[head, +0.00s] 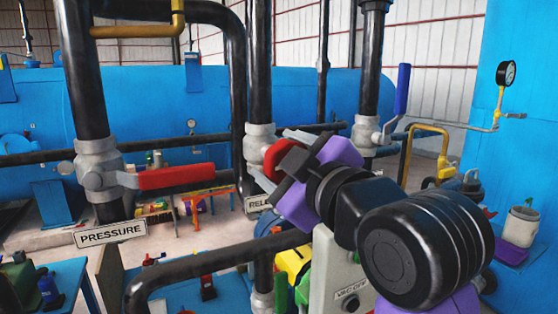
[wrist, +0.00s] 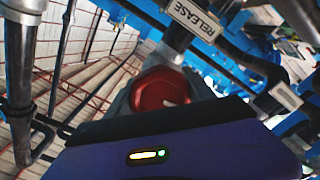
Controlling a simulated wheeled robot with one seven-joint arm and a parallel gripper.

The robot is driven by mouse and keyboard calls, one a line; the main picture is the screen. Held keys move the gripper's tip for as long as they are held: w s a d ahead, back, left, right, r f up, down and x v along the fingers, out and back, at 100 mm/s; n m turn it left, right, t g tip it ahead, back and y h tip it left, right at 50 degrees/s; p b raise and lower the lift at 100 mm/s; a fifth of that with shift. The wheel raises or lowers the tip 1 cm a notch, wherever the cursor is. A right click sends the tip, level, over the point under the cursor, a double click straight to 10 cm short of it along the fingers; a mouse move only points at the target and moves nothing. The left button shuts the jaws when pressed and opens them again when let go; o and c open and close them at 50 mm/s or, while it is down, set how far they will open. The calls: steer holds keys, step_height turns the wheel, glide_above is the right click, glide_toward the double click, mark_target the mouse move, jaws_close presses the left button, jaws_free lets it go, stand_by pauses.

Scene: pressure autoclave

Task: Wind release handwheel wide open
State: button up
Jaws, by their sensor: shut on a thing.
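The red release handwheel (head: 276,156) sits on a grey valve body on the black vertical pipe, left of my arm's end. It also shows in the wrist view (wrist: 160,90) as a red knob just beyond my gripper's dark edge. My gripper (head: 285,163) reaches it from the right and is shut on it; the fingers' exact contact is mostly hidden. The RELEASE plate (wrist: 195,18) shows above the handwheel in the wrist view. In the head view, my gripper and arm partly cover that plate (head: 257,203).
A red lever (head: 176,177) on the PRESSURE valve stands to the left. A blue lever (head: 402,90) and yellow pipe (head: 428,128) stand to the right. A black pipe (head: 215,262) curves below, and a VAC OFF panel (head: 335,275) stands under my arm.

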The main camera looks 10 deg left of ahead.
steer(key=n+b, duration=0.1)
steer(key=n, duration=0.3)
steer(key=shift+f+n, duration=0.15)
steer(key=shift+n, duration=0.15)
steer(key=n+b, duration=0.2)
steer(key=n, duration=0.1)
steer(key=shift+n, duration=0.4)
steer(key=shift+f+n+b, duration=0.1)
steer(key=shift+n+b, duration=1.5)
steer(key=shift+n, duration=2.5)
steer(key=shift+a, duration=0.1)
steer(key=o, duration=1.2)
steer(key=shift+o, duration=0.8)
steer(key=b+v, duration=0.1)
steer(key=v, duration=0.7)
steer(key=shift+b, duration=0.35)
